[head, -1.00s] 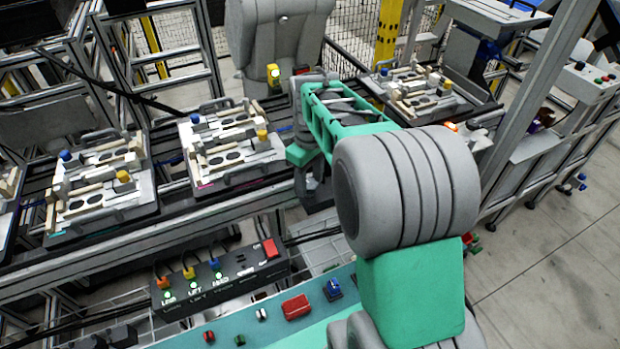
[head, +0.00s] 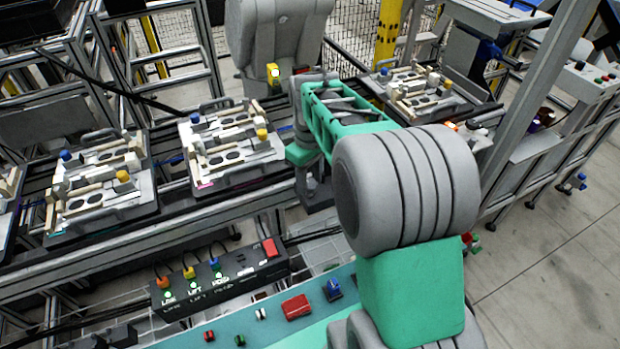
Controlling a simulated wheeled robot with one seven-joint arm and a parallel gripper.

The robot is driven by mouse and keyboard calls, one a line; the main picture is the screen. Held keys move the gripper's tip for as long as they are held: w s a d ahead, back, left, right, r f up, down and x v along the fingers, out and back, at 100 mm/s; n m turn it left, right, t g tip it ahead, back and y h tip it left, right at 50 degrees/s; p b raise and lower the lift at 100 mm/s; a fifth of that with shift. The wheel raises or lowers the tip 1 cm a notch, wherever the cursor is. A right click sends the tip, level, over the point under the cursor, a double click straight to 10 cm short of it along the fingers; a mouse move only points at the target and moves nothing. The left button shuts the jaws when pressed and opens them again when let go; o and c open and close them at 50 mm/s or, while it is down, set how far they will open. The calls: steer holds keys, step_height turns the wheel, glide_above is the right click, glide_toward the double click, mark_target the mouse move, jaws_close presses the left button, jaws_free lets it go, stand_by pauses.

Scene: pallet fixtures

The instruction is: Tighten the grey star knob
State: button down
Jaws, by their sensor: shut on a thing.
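My arm reaches from the lower right over the conveyor line, and its green and grey wrist bends down beside the middle pallet. My gripper (head: 311,184) is small and partly hidden below the wrist, at the right end of this pallet. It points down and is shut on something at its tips. The grey star knob cannot be made out; the spot under the gripper is covered by the wrist and fingers. The middle pallet (head: 236,180) carries a light fixture with a blue knob (head: 195,118) and a yellow knob (head: 262,134).
Another fixture pallet (head: 148,205) stands to the left and one (head: 455,108) at the back right. A black button box (head: 225,280) with green lights and a red button sits in front of the rail. A large grey machine (head: 275,45) stands behind the wrist.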

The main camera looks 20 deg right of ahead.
steer(key=m, duration=0.9)
steer(key=shift+r, duration=0.1)
steer(key=m, duration=0.4)
steer(key=shift+p, duration=0.35)
steer(key=m, duration=0.4)
steer(key=shift+m, duration=0.3)
steer(key=c, duration=1.2)
jaws_free()
